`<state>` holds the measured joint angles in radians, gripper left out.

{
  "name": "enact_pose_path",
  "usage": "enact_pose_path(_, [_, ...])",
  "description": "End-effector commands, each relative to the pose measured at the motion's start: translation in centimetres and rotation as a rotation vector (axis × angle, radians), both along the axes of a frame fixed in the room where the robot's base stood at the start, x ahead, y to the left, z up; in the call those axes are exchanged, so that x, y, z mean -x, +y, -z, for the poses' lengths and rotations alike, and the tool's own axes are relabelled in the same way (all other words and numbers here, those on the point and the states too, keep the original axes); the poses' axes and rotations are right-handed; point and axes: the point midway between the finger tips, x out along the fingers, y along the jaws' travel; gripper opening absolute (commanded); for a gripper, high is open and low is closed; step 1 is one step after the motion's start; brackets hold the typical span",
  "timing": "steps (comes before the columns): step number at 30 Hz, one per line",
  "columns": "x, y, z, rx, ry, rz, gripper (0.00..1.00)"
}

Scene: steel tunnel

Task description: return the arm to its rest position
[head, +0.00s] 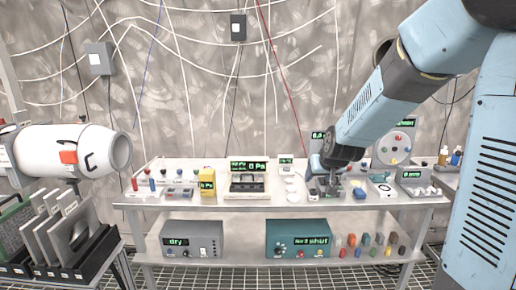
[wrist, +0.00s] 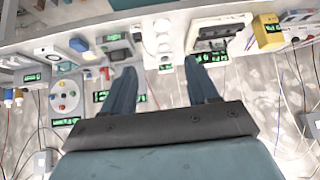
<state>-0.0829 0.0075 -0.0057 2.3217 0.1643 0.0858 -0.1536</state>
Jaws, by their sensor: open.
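My blue-grey arm comes in from the upper right in the head view and reaches down over the white bench (head: 230,199). My gripper (head: 330,186) is over the bench's right half, among small devices, and they partly hide its fingers there. In the wrist view my gripper (wrist: 163,88) shows two blue-grey fingers set well apart. The gap between the fingers holds nothing. I cannot tell whether a fingertip touches anything on the bench.
A dark device reading 0 Pa (head: 248,180) and a yellow meter (head: 207,182) stand left of my gripper. A round dial plate (head: 393,147) stands to its right. A white cylinder (head: 75,148) and rack of panels (head: 65,235) are at left. The space above the bench's left half is clear.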

Motion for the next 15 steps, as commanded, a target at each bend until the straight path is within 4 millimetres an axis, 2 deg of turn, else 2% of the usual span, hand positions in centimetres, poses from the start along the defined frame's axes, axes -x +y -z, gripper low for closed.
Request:
enact_pose_path(1, [1.2,-0.2,-1.3,-0.003,0.003,0.001,0.59])
enact_pose_path(6, [5.5,-0.9,-4.1,-0.011,0.04,0.0,0.59])
enact_pose_path(15, [13.7,-2.1,-7.9,-0.009,0.106,0.011,0.59])
